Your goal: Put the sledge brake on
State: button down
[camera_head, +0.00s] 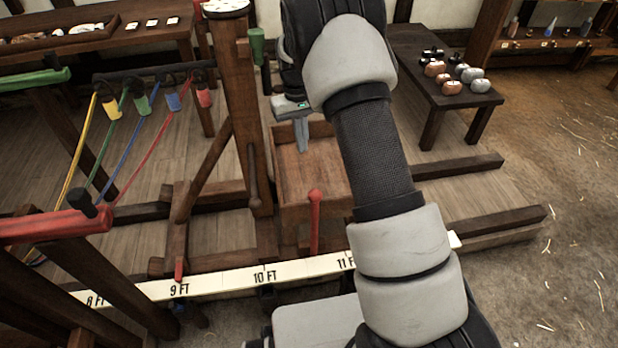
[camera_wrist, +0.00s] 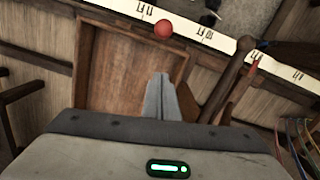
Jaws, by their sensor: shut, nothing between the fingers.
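A lever with a red knob and red shaft (camera_head: 315,215), apparently the sledge brake, stands upright at the near side of the sledge's wooden box (camera_head: 310,165). In the wrist view its round red knob (camera_wrist: 164,29) shows at the top, beside the measuring strip. My gripper (camera_head: 302,146) points down over the box, behind the red lever and apart from it. Its fingers are shut with nothing between them; in the wrist view the fingertips (camera_wrist: 160,82) are over the box floor. My arm hides part of the box's right side.
A wooden post (camera_head: 240,110) with a green handle (camera_head: 257,45) and a dial (camera_head: 225,8) stands left of my gripper. Coloured strands run to hooks farther left. A white footage strip (camera_head: 220,283) crosses in front. A low table (camera_head: 425,60) with weights stands at back right.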

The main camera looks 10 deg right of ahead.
jog(key=s+d+f+b, duration=0.1)
jog(key=s+f+b, duration=0.2)
jog(key=f, duration=0.7)
jog(key=shift+s+f, duration=0.35)
jog(key=shift+s, duration=0.3)
